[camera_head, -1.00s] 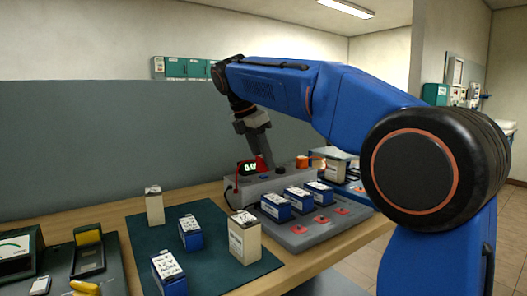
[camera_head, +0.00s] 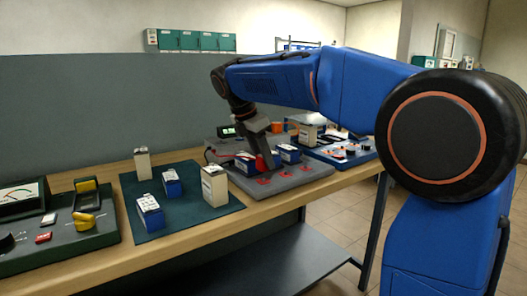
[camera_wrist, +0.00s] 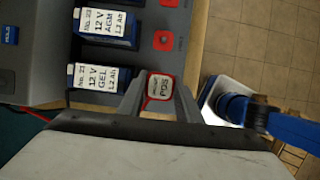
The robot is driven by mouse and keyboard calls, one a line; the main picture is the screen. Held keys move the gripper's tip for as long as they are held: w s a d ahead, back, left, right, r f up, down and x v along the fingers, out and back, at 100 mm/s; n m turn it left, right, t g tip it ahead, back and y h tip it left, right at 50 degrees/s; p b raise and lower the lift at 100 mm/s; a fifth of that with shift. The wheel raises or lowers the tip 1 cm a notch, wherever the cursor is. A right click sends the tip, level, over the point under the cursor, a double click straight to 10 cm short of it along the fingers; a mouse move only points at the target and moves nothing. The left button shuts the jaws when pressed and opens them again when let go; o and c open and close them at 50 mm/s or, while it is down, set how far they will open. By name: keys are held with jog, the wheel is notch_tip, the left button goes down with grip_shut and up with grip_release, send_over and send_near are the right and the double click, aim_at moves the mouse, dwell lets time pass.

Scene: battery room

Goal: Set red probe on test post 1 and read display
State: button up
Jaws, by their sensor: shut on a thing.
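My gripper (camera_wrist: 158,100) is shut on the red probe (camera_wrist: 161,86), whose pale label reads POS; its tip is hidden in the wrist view. In the head view, my gripper (camera_head: 262,158) holds it low over the grey test tray (camera_head: 235,180), at the front of the blue batteries. Red test posts (camera_head: 264,183) line the tray's front edge. In the wrist view, one red post (camera_wrist: 163,40) lies beyond the probe; I cannot tell whether the probe touches any post. The display (camera_head: 227,131) stands behind the tray, its digits too small to read.
A green mat (camera_head: 190,226) with several batteries lies left of the tray. A meter panel (camera_head: 60,245) is at far left. A blue unit (camera_head: 350,157) stands at right.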

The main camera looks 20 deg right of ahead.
aim_at(263, 170)
jog(key=shift+f, duration=1.5)
jog(key=shift+f, duration=0.65)
dwell(0.4)
jog(key=o, duration=0.8)
jog(key=shift+r, duration=0.1)
jog(key=shift+v, duration=5.45)
